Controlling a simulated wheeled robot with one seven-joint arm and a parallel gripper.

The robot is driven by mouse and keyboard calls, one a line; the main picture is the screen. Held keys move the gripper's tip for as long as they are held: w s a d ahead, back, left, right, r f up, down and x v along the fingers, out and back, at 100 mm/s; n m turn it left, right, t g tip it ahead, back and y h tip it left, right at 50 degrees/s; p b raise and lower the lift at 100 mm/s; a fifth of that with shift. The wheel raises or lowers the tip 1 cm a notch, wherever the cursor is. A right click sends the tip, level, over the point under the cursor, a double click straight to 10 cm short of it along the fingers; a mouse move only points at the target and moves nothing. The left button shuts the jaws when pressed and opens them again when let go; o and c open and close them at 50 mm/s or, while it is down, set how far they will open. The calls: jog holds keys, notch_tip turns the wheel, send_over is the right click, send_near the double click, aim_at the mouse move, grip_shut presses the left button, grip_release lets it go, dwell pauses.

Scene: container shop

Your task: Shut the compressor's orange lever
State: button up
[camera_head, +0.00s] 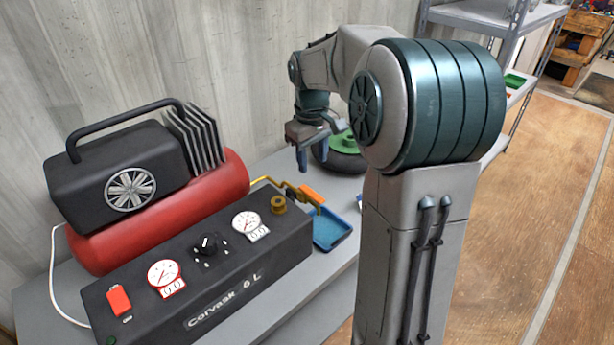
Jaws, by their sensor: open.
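The compressor (200,280) stands on the grey bench, with a black motor, a red tank and a dark front panel. Its orange lever (312,194) sticks out at the panel's right end, beside the yellow pipe and a brass fitting (278,205). My gripper (316,150) is open, points down and hangs above and behind the lever, apart from it. Nothing shows between its fingers. The lever's pivot is too small to make out.
A blue tray (331,229) lies right of the compressor. A wheel with a green hub (342,150) lies behind my gripper, partly hidden by my arm. Two dials, a black knob (207,243) and a red switch (118,299) are on the panel. A grey shelf (490,18) stands at the back right.

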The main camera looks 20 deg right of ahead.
aim_at(317, 197)
jog(key=w+d+f, duration=0.1)
jog(key=w+d, duration=0.2)
jog(key=w, duration=0.1)
jog(key=shift+n, duration=0.3)
jog(key=f, duration=0.9)
jog(key=f+p, duration=0.1)
jog(key=f, duration=0.3)
jog(key=shift+s+f, duration=0.25)
jog(key=shift+f, duration=0.1)
jog(key=shift+c, duration=0.3)
grip_shut()
